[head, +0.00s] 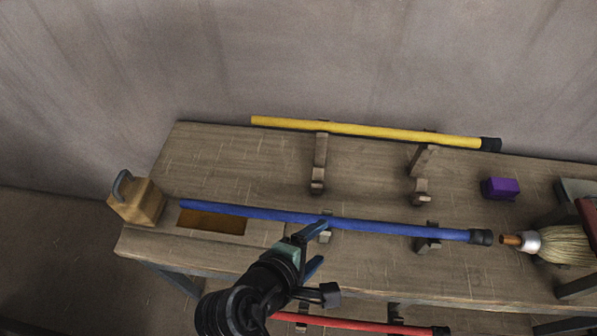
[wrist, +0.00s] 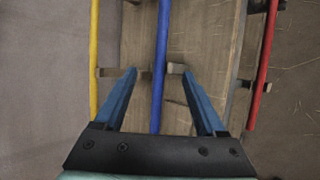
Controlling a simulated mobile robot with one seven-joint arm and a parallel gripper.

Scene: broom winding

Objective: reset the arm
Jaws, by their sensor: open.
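My gripper (head: 318,248) is open, its two blue fingers spread above the bench near the middle of the blue pole. In the wrist view, the open gripper (wrist: 160,85) has the blue pole (wrist: 161,50) running between its fingers in the picture, and nothing is held. The blue pole (head: 370,225) rests on wooden supports, its dark cap at the right end. Whether the fingertips reach down around the pole I cannot tell. My arm hides part of the bench front and the left part of the red pole.
A yellow pole (head: 370,130) lies at the back on supports; a red pole (head: 370,324) is at the front. A wooden block with a handle (head: 136,201) is at left, beside a rectangular opening (head: 212,223). A purple block (head: 500,188) and broom head (head: 560,245) are at right.

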